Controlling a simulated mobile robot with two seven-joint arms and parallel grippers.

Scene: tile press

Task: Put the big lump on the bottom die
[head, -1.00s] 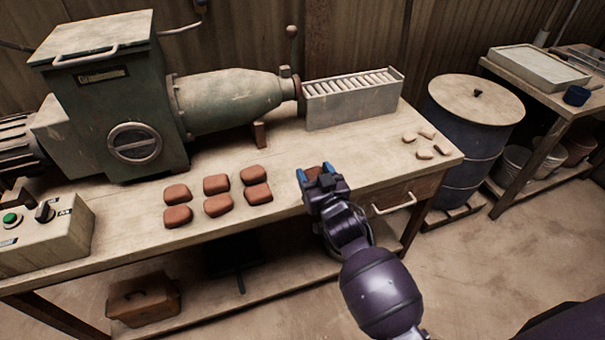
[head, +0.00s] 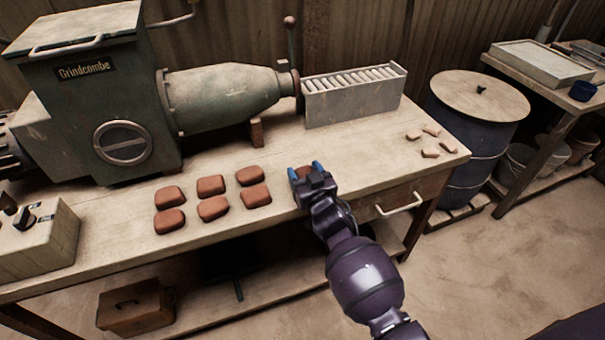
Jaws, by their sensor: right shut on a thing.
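My right gripper (head: 305,170) is shut on a reddish-brown clay lump (head: 304,172), at the front edge of the bench. Only a little of the lump shows between the blue fingertips; the rest is hidden by the gripper. Whether it touches the bench I cannot tell. Several similar lumps (head: 213,208) lie in two rows on the bench, left of the gripper. Several much smaller pale pieces (head: 430,152) lie at the bench's right end. My left gripper is not in view. No bottom die can be made out.
The wooden bench (head: 345,160) carries a green machine (head: 125,100), a grey box with a row of rollers (head: 352,100) and a control box (head: 38,245). A lidded drum (head: 475,120) stands right of the bench. A second table (head: 540,85) is further right. Floor is free at the lower right.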

